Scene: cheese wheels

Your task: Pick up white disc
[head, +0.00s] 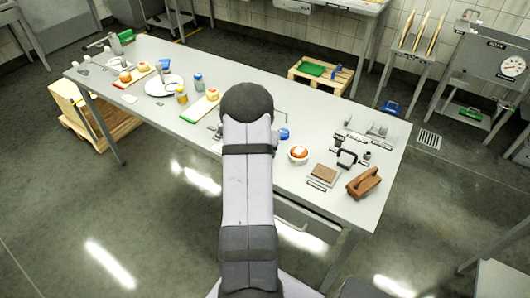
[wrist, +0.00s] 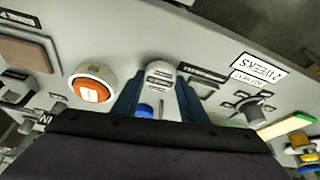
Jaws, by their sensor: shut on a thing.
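In the wrist view, the white disc (wrist: 161,71) with dark lettering on its face is between the two dark blue fingers of my gripper (wrist: 160,90). My gripper is shut on it, and the fingers cover its sides. In the head view, my own arm hides the disc and the fingers. I cannot tell how high the disc is above the table.
A blue item (head: 283,134) is beside my arm. A brown block (head: 364,183) lies near the right front edge. Plates and boards stand at left.

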